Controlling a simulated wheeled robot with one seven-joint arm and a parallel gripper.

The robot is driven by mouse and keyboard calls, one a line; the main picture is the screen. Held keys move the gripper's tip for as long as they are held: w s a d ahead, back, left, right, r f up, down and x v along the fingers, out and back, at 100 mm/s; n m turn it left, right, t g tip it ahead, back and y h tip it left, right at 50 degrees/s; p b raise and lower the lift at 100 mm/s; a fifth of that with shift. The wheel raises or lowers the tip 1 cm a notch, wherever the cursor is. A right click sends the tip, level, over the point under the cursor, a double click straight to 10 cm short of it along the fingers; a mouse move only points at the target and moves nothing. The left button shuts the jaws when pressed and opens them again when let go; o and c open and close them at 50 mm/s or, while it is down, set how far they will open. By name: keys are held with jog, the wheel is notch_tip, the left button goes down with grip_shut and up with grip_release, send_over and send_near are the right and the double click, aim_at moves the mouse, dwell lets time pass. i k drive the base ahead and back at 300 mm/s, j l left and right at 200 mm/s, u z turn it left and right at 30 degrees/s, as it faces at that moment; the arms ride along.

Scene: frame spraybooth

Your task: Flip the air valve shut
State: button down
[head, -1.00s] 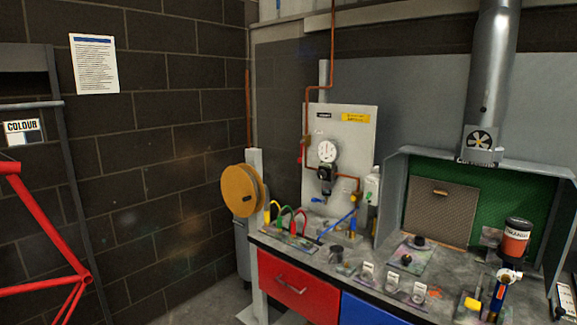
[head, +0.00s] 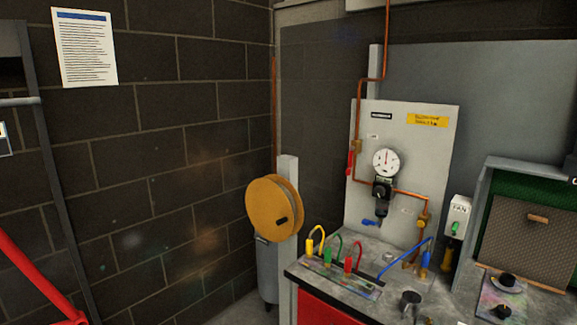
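The likely air valve is a small brass body on the copper pipe with a red lever (head: 350,163) hanging down beside the vertical pipe. It is on the left side of the pale wall panel (head: 440,150). The lever looks roughly in line with the pipe. A round white gauge (head: 386,162) and a black regulator (head: 381,192) sit to its lower right. A small blue lever (head: 370,222) is below the regulator. Another brass fitting (head: 422,221) is at the right end of the pipe. My gripper is not in view.
A bench (head: 345,295) stands below the panel, with yellow, green, red and blue hoses and a dark cup (head: 409,303) on it. A yellow reel (head: 273,207) on a post stands left of the bench. A red frame (head: 35,278) is at lower left. A fan switch box (head: 457,216) is right.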

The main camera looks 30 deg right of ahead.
aim_at(348, 171)
jog(key=i+z, duration=0.1)
jog(key=i, duration=0.6)
jog(key=i+j, duration=0.15)
jog(key=i, duration=0.5)
jog(key=i+j+z, duration=0.15)
jog(key=i, duration=0.55)
jog(key=i+j+z, duration=0.1)
jog(key=i+z, duration=0.2)
jog(key=i+j+z, duration=0.3)
jog(key=i, duration=0.25)
